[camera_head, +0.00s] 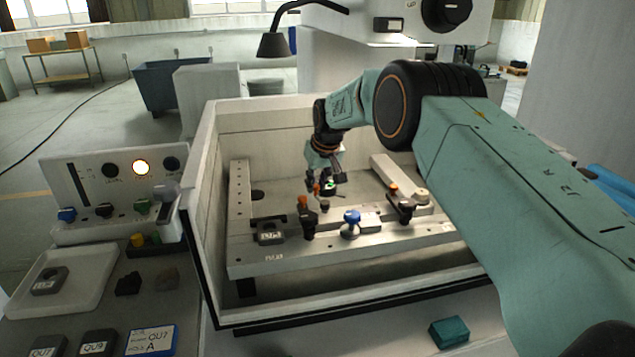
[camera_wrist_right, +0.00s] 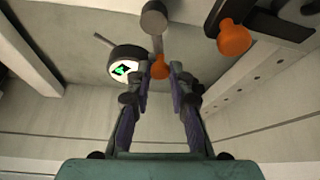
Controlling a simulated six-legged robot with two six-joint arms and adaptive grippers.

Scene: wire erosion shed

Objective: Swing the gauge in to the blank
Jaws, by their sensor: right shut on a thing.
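The gauge is a round dark dial with a white face and green mark (camera_wrist_right: 122,66) in the right wrist view; it shows small in the head view (camera_head: 330,187). My right gripper (camera_wrist_right: 160,75) is shut on an orange knob (camera_wrist_right: 160,66) beside the gauge, under a grey post (camera_wrist_right: 154,18). In the head view my right gripper (camera_head: 325,183) reaches down into the tank behind the front rail. A dark labelled blank (camera_head: 269,236) sits at the left of the front rail, apart from the gauge. My left gripper is not in view.
Clamps with orange knobs (camera_head: 306,215) (camera_head: 400,205) and a blue knob (camera_head: 352,216) stand along the front rail (camera_head: 340,248). The white tank wall (camera_head: 203,200) encloses the fixture. A control panel (camera_head: 110,180) and a tray (camera_head: 85,300) are at left.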

